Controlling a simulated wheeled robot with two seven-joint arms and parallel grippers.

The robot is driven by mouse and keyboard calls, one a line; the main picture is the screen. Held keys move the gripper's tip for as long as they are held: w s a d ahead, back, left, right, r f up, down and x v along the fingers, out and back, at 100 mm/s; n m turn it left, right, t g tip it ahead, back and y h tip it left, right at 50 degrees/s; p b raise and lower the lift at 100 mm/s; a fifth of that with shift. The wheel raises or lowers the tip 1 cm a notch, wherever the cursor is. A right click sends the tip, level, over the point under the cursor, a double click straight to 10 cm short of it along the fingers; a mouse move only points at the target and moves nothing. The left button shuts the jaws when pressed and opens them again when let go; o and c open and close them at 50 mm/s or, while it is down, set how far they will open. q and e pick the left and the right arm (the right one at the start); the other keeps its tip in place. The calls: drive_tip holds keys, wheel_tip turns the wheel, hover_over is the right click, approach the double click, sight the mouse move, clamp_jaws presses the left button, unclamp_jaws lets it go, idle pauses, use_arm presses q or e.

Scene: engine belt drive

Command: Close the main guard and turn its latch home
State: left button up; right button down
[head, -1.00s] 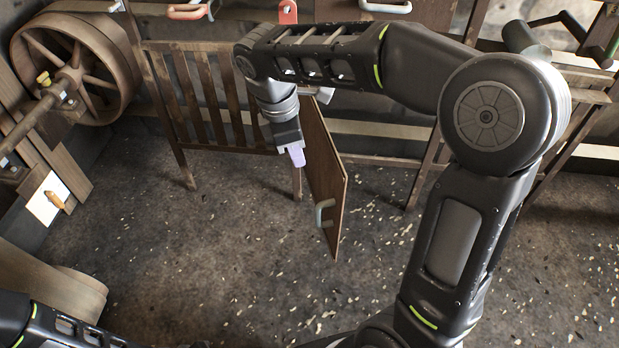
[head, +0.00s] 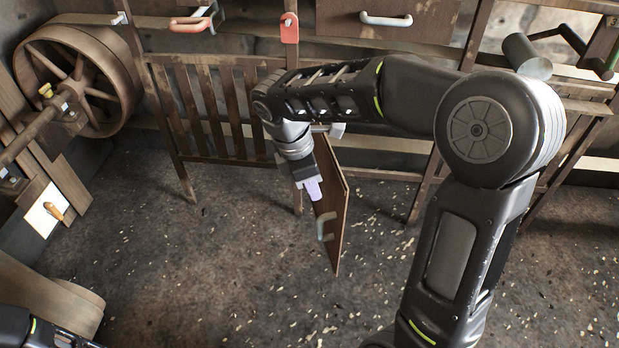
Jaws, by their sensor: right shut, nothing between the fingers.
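A brown board with a grey handle (head: 325,226), which looks like the main guard (head: 337,215), stands swung out from the wooden frame. I see it at a steep angle, nearly edge-on. My right gripper (head: 314,190) points down at the board's left face, above the handle. Its pale lilac fingers are shut and empty; I cannot tell whether they touch the board. The upper part of the board is partly hidden by my right arm. A red tab (head: 289,28) on the post above may be the latch; I cannot be sure. My left gripper is out of frame.
A slatted wooden panel (head: 217,105) stands left of the board. A large spoked wheel (head: 80,75) on a shaft is at the far left. A drawer-like panel with a white handle (head: 386,19) is at the back. The floor (head: 220,260) in front is open.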

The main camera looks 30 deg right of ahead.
drive_tip(key=s+d+f, duration=0.1)
drive_tip(key=d+f, duration=0.2)
drive_tip(key=d, duration=0.1)
drive_tip(key=shift+s+d+f+b, duration=0.2)
drive_tip(key=shift+d+f+b, duration=0.15)
drive_tip(key=shift+f, duration=0.05)
